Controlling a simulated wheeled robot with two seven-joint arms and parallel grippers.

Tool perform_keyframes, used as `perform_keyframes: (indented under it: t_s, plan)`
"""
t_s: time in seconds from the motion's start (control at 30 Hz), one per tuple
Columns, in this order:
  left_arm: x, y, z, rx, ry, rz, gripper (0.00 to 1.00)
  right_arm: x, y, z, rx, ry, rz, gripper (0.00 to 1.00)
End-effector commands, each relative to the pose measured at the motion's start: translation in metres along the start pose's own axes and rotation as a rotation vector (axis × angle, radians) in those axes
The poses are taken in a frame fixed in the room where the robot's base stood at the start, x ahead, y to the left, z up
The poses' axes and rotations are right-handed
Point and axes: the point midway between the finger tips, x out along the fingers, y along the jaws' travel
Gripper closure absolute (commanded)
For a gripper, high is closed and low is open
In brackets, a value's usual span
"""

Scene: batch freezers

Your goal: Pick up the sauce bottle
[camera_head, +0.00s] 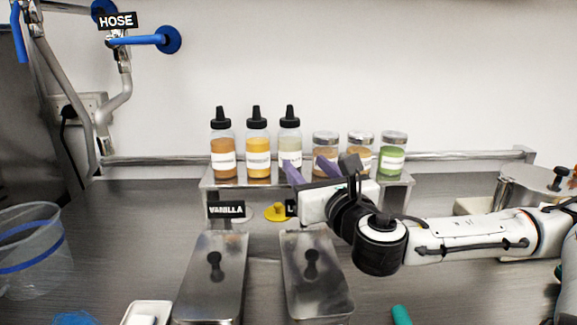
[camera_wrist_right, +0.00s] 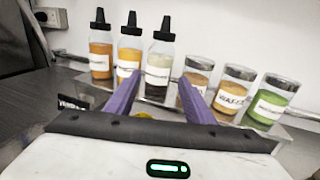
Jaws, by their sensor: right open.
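Three sauce bottles with black nozzle caps stand upright on a raised metal shelf: a brown one (camera_head: 222,145), a yellow one (camera_head: 257,145) and a pale one (camera_head: 290,143). The right wrist view shows the same brown bottle (camera_wrist_right: 101,50), yellow bottle (camera_wrist_right: 130,45) and pale bottle (camera_wrist_right: 160,60). My right gripper (camera_head: 308,172) is open and empty in front of the shelf. Its purple fingers (camera_wrist_right: 158,92) point toward the pale bottle, which stands between and beyond them, apart from them as far as I can tell. My left gripper is not in view.
Several lidded jars, including a green one (camera_head: 392,154), stand right of the bottles on the shelf (camera_head: 395,190). Two metal lidded containers (camera_head: 212,285) (camera_head: 318,285) sit in front. A clear bucket (camera_head: 35,255) is at left and a metal pot (camera_head: 530,190) at right.

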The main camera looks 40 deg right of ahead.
Motion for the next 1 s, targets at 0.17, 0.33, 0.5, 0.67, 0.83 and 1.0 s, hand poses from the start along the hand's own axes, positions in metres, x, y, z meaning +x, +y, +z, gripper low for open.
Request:
perform_keyframes:
  t_s: [0.17,0.33,0.5,0.67,0.83,1.0]
  plan:
    - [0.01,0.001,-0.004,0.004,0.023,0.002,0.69,0.015,0.0,-0.001,-0.009,-0.002,0.003,0.52]
    - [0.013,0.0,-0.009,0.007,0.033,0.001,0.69,0.025,0.001,0.0,-0.003,-0.001,0.004,0.52]
    - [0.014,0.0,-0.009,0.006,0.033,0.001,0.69,0.032,0.001,0.001,-0.001,0.0,0.002,0.52]
    - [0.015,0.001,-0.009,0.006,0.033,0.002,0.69,0.055,-0.001,0.003,-0.005,0.0,0.001,0.52]
    - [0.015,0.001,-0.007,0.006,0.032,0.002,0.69,0.075,-0.001,0.003,-0.002,0.002,0.002,0.52]
    - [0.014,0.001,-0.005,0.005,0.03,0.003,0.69,0.08,-0.001,0.004,0.002,0.0,0.002,0.52]
